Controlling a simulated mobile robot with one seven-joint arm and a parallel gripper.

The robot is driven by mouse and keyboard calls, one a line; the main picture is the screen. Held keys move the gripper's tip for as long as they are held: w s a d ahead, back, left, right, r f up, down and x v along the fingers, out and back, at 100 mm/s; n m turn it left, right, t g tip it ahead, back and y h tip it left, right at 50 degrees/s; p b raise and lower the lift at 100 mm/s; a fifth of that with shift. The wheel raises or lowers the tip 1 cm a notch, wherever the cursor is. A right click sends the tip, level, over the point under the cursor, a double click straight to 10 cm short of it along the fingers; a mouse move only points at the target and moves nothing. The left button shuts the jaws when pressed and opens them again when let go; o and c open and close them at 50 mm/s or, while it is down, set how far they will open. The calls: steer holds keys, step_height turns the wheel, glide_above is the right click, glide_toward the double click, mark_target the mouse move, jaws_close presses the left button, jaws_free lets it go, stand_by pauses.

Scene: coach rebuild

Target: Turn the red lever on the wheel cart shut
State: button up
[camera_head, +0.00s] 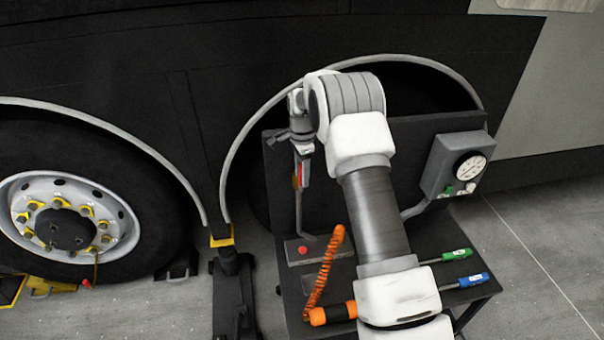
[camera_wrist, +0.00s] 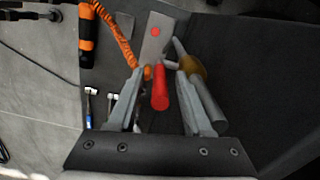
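The red lever (camera_wrist: 159,88) shows in the wrist view between the two fingers of my gripper (camera_wrist: 162,78). The fingers stand apart, with a gap on each side of the lever; the left finger looks closer. A brass-coloured valve part (camera_wrist: 193,67) and a grey pipe (camera_wrist: 207,105) lie by the right finger. In the head view the red lever (camera_head: 305,171) is a small red strip on the upright pipe at the left of the wheel cart (camera_head: 345,267).
The cart carries a gauge box (camera_head: 458,163), an orange coiled hose (camera_head: 325,270), a red button (camera_head: 303,250), and green-handled (camera_head: 457,255) and blue-handled (camera_head: 473,280) tools. A dark panel stands behind the pipe. A jack stand (camera_head: 231,285) and bus wheel (camera_head: 70,225) are left.

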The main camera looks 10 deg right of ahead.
jaws_close()
stand_by(1.2)
